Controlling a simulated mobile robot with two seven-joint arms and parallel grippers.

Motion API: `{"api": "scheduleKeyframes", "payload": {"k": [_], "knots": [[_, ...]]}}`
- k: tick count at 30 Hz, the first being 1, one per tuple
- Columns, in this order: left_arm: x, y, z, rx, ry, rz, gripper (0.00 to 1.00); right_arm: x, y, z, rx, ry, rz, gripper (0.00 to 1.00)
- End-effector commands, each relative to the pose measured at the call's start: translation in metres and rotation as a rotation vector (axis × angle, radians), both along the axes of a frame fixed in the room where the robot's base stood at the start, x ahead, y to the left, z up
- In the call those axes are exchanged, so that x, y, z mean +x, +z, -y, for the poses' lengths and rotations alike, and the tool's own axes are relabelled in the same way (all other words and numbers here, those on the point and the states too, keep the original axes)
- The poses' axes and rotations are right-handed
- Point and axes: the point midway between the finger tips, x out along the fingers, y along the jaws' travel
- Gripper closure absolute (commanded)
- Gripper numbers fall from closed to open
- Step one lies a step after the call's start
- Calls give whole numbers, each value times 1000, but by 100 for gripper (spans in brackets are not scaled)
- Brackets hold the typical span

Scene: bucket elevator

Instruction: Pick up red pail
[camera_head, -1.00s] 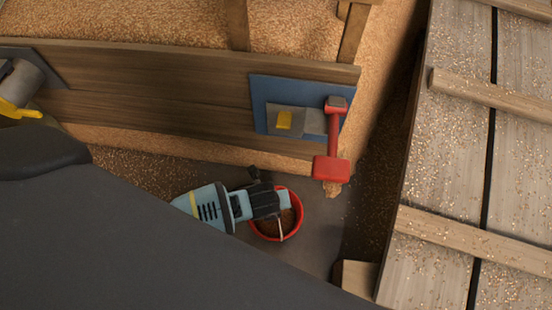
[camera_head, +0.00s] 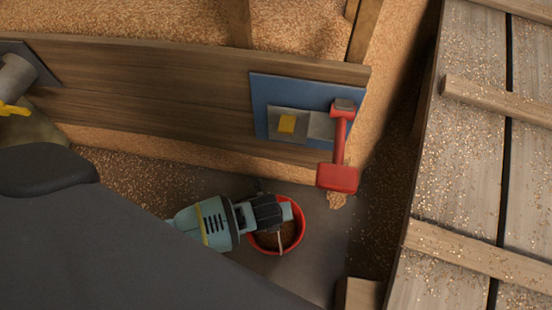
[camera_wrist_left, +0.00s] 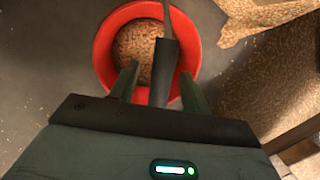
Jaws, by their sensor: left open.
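The red pail (camera_head: 300,236) stands upright on the grey floor in the head view, with brown grain inside. In the left wrist view the pail (camera_wrist_left: 104,52) lies under and beyond my fingers. Its thin handle rises over the opening, with a dark grip (camera_wrist_left: 164,66) between the fingers. My left gripper (camera_wrist_left: 158,84) is open, one finger on each side of that grip, with no clear contact. My right gripper is not in view.
A red lever (camera_head: 338,160) on a blue plate (camera_head: 262,95) is fixed to a wooden board (camera_head: 150,85) behind the pail. A wooden plank structure (camera_head: 455,180) with slats stands at right. Grain lies behind the board.

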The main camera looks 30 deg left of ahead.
Motion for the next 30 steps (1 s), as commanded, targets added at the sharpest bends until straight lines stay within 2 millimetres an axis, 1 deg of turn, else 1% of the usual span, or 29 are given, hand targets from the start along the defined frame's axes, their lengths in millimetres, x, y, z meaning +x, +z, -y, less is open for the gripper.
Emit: {"api": "scheduleKeyframes", "payload": {"k": [1, 2, 6, 12, 24, 30], "knots": [[1, -5, 0, -1, 0, -1, 53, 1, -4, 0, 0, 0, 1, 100], [2, -6, 0, -1, 0, 1, 53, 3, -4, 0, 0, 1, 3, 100], [2, -4, 0, -1, 0, 2, 53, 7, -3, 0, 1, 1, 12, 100], [2, -4, 0, -1, 0, 2, 53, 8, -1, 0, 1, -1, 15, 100], [2, -8, 0, -1, 1, 1, 53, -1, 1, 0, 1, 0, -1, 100], [2, -9, 0, -1, 1, 1, 53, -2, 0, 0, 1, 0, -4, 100]]}}
